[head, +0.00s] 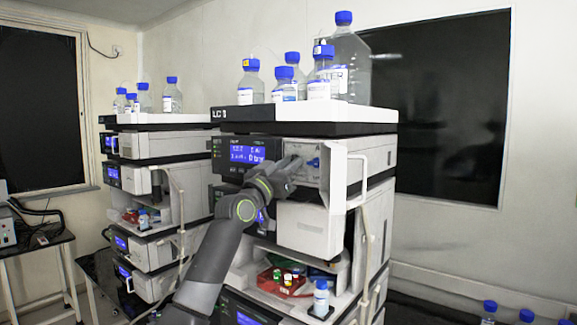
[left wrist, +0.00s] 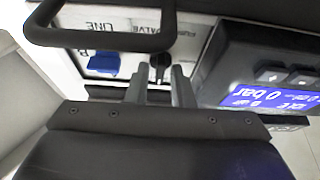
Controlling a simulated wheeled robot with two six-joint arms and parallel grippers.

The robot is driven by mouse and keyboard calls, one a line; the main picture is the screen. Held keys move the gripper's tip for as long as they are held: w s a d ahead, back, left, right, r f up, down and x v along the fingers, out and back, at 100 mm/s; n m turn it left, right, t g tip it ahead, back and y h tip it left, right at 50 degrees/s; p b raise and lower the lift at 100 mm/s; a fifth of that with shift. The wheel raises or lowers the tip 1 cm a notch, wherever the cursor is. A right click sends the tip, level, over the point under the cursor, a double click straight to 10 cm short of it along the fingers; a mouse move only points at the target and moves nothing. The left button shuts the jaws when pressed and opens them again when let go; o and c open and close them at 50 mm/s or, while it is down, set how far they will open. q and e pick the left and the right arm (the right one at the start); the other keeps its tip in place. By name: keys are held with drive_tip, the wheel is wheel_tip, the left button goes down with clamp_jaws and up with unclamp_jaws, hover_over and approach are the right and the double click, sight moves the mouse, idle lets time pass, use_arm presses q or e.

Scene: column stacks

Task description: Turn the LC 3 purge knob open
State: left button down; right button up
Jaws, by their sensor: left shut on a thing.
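The LC 3 stack (head: 300,128) stands in the middle of the head view, with its pump display (head: 247,154) lit blue. My left gripper (head: 291,164) reaches up to the pump's front panel, right of the display. In the left wrist view its two fingers (left wrist: 160,76) are closed on the small black purge knob (left wrist: 159,61), under lettering ending in "VALVE". The gripper hides the knob in the head view. The knob's exact angle is hard to read. A blue knob (left wrist: 102,64) sits beside it, apart from the fingers; it also shows in the head view (head: 314,162).
A white door with a handle (head: 358,180) stands open right of the panel. Bottles (head: 285,84) stand on top of the stack. An open bay below holds a red tray (head: 283,287) with vials. A second stack (head: 155,147) stands on the left.

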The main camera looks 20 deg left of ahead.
use_arm(q)
drive_tip(key=n+y+p, duration=0.1)
drive_tip(key=n+p, duration=0.1)
drive_tip(key=shift+d+r+n+y, duration=0.1)
drive_tip(key=shift+r+n+y, duration=0.05)
drive_tip(key=shift+n+y, duration=0.2)
drive_tip(key=shift+n+y+p, duration=0.55)
drive_tip(key=shift+n+p, duration=0.1)
drive_tip(key=shift+n, duration=0.5)
drive_tip(key=shift+s+n+y, duration=0.1)
drive_tip(key=shift+n+y, duration=0.5)
drive_tip(key=shift+n, duration=0.5)
drive_tip(key=n+y, duration=0.2)
drive_tip(key=n, duration=0.2)
drive_tip(key=shift+d, duration=0.1)
drive_tip(key=n+y, duration=0.1)
drive_tip(key=n, duration=0.3)
drive_tip(key=shift+n+g+y, duration=0.4)
drive_tip(key=n+g, duration=0.1)
drive_tip(key=n, duration=0.2)
drive_tip(key=n+g, duration=0.1)
drive_tip(key=n, duration=0.1)
drive_tip(key=shift+d+r+n+y, duration=0.1)
drive_tip(key=shift+n+y, duration=0.2)
drive_tip(key=shift+n, duration=0.1)
